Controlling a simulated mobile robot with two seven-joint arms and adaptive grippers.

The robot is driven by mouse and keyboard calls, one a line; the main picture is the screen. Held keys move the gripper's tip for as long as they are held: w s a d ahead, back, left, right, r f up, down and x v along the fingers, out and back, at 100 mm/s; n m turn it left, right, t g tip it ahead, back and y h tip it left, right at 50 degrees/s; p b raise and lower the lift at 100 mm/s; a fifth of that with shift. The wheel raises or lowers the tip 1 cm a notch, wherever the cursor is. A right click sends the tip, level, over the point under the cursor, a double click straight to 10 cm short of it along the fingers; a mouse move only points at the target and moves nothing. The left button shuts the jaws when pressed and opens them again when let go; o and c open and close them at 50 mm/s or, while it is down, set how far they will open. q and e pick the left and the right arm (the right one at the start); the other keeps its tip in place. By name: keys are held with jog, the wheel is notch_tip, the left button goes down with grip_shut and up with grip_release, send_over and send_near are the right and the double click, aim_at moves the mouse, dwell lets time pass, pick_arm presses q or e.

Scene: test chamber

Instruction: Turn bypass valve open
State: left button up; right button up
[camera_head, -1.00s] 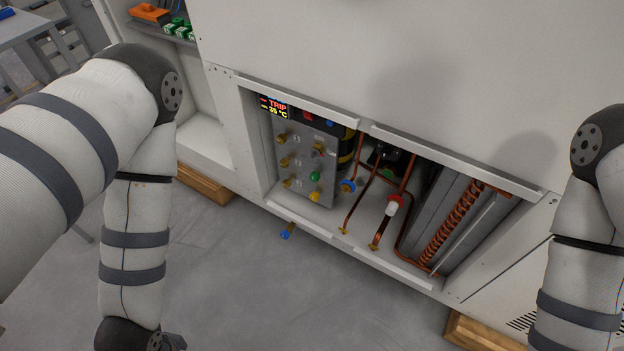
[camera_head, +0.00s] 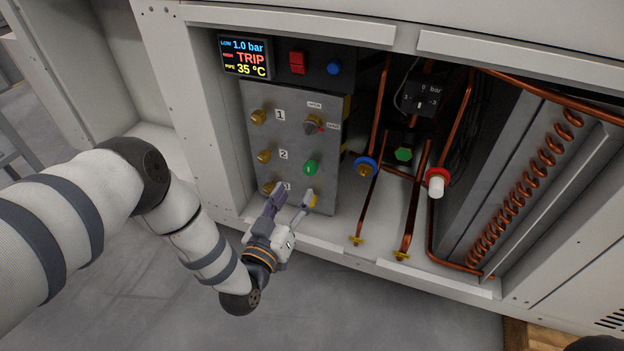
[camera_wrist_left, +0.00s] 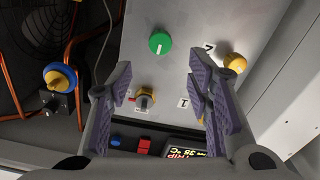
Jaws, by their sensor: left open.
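The grey valve panel (camera_head: 290,145) stands in the open cabinet bay. A brass knob with a dark pointer and a red mark (camera_head: 313,125) is at its upper right, beside labels that seem to read "OPEN"; in the left wrist view this knob (camera_wrist_left: 145,98) is between the fingers. No "bypass" label is legible. A green knob (camera_head: 310,168) is below it. My left gripper (camera_head: 291,195) is open and empty, at the panel's lower part, its fingers covering some of the bottom row; it also shows in the left wrist view (camera_wrist_left: 160,72). My right gripper is out of view.
The display (camera_head: 245,57) reads 1.0 bar, TRIP, 35 °C. Beside it are a red switch (camera_head: 298,62) and a blue button (camera_head: 334,68). A blue-ringed valve (camera_head: 365,167), a red-and-white valve (camera_head: 437,182) and copper pipes (camera_head: 380,110) stand right of the panel. The cabinet sill (camera_head: 340,250) runs below.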

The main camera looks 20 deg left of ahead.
aim_at(308, 171)
pick_arm(q)
jog(key=w+b, duration=0.1)
jog(key=w, duration=0.4)
jog(key=w+b, duration=0.1)
jog(key=w, duration=0.1)
jog(key=shift+w+d+f+b, duration=0.15)
jog(key=shift+w+f+b, duration=0.2)
jog(key=shift+w, duration=0.05)
jog(key=shift+w+r, duration=0.25)
jog(key=shift+w, duration=0.35)
grip_shut()
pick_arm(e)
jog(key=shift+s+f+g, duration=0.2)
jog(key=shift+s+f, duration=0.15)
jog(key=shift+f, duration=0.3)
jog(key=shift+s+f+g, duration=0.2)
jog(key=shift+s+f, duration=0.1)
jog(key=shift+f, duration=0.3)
